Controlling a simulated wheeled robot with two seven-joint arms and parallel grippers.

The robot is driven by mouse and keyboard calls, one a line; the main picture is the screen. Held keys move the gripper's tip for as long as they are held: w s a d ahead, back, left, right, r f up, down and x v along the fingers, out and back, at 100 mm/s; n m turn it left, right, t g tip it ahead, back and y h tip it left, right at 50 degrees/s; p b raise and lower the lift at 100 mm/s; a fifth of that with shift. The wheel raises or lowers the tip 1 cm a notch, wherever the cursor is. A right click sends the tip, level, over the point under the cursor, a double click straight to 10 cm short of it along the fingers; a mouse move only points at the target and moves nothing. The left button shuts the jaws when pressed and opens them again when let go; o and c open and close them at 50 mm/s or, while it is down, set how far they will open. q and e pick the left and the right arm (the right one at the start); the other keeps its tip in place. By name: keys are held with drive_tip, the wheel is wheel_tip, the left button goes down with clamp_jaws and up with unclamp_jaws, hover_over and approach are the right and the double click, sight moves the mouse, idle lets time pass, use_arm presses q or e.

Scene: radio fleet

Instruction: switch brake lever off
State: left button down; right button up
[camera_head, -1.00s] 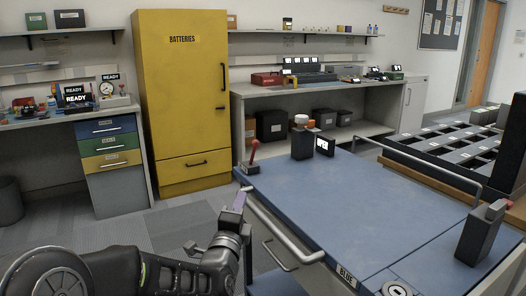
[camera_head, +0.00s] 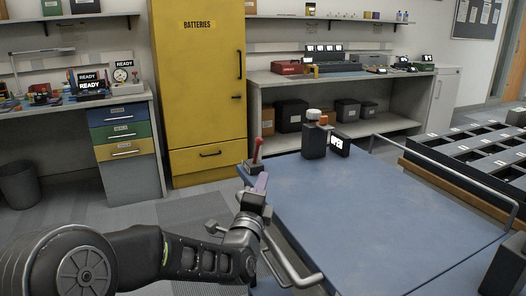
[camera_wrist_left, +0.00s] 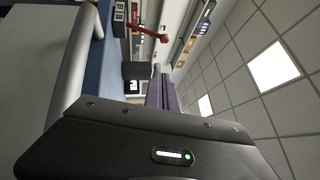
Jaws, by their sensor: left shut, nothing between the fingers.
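My left gripper (camera_head: 262,182) is shut and empty, with purple fingers pointing up just in front of the base. In the head view its tip overlaps the base's lower right edge; I cannot tell whether they touch. In the left wrist view the purple fingers (camera_wrist_left: 162,88) are together, and the red lever (camera_wrist_left: 150,32) lies beyond them with a visible gap.
A grey rail (camera_head: 290,257) runs along the cart's near-left edge, close to my left wrist. A dark canister (camera_head: 314,142) and a small lit display (camera_head: 339,145) stand at the cart's back. A compartmented tray (camera_head: 470,150) is at right. Floor left of the cart is clear.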

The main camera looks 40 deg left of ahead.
sight(257, 151)
use_arm(q)
drive_tip(key=b+x, duration=0.1)
drive_tip(key=x, duration=0.9)
drive_tip(key=a, duration=0.2)
drive_tip(key=w+a+r+b, duration=0.1)
drive_tip(key=shift+a, duration=0.35)
drive_tip(key=shift+r, duration=0.15)
